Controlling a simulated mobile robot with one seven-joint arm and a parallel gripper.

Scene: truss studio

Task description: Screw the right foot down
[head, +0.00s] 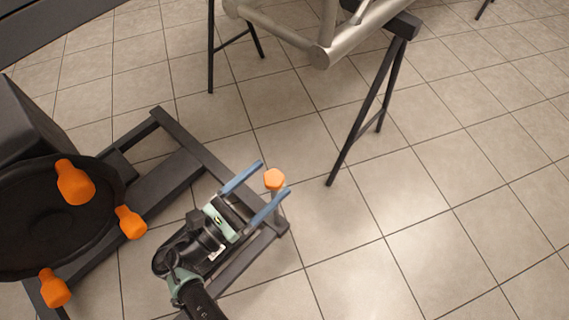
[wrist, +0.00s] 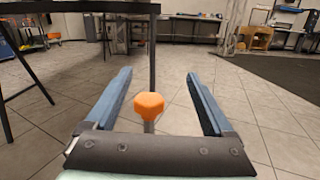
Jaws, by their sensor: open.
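The right foot shows as an orange faceted knob (head: 274,179) on a pale upright stem, at the corner of a dark floor frame (head: 190,140). In the wrist view the orange knob (wrist: 149,105) stands between the two blue fingers, left of the middle, with floor visible on both sides of it. My gripper (head: 273,176) is open, with its fingers on either side of the knob and apart from it. It also shows in the wrist view (wrist: 158,74). The lower stem and where it meets the frame are partly hidden by a finger.
A round black plate (head: 50,225) with several orange knobs lies at the left. Dark trestle legs (head: 362,110) stand at the upper middle, bearing a silver truss (head: 322,55). Tiled floor on the right is clear.

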